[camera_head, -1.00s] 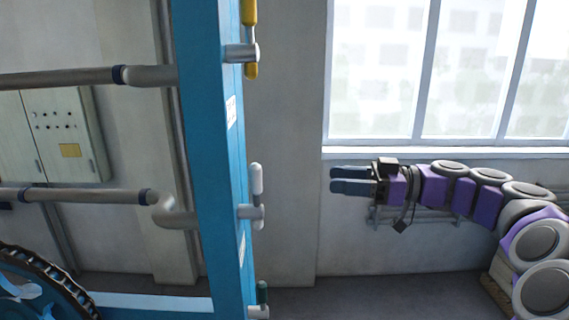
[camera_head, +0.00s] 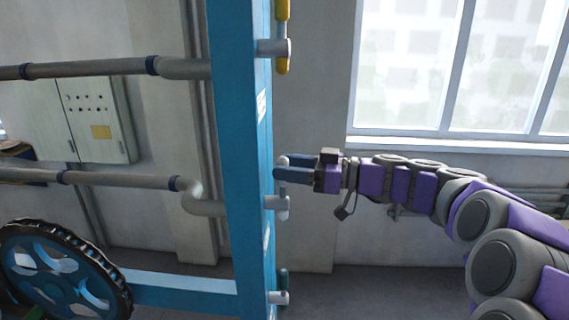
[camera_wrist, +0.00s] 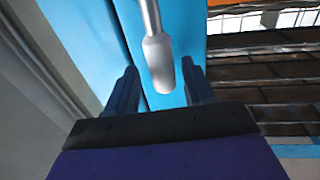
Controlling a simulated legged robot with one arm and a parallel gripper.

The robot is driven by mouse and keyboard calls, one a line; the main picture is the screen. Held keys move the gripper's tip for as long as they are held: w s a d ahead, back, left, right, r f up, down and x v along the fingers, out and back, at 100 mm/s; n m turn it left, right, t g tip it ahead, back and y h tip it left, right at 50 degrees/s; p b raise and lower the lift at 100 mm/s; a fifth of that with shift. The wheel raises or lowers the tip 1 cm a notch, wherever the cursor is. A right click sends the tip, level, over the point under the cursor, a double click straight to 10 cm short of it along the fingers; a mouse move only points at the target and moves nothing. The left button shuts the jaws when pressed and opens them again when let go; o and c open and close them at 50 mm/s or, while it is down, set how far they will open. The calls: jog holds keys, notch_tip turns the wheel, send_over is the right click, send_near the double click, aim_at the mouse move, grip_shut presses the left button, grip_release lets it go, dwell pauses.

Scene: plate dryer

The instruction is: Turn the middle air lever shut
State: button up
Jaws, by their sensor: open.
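The middle air lever (camera_head: 283,209) is a pale grey-white handle on the side of the blue post (camera_head: 232,180). It stands upright on its grey stub pipe. My gripper (camera_head: 276,167) is open at the lever's upper end, with its fingers overlapping that end in the head view. In the wrist view, the lever's rounded handle (camera_wrist: 160,66) comes down between the two open fingers of my gripper (camera_wrist: 159,72). A gap shows on each side, and I see no clear contact.
A yellow lever (camera_head: 282,50) is above on the same post, and a lower lever stub (camera_head: 278,297) is below. Grey pipes (camera_head: 110,70) run left from the post. A toothed blue wheel (camera_head: 60,270) stands at lower left. A window (camera_head: 450,65) is behind my arm.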

jog(key=shift+a, duration=1.05)
jog(key=shift+w+d, duration=0.1)
jog(key=shift+d, duration=0.05)
jog(key=c, duration=0.4)
grip_shut()
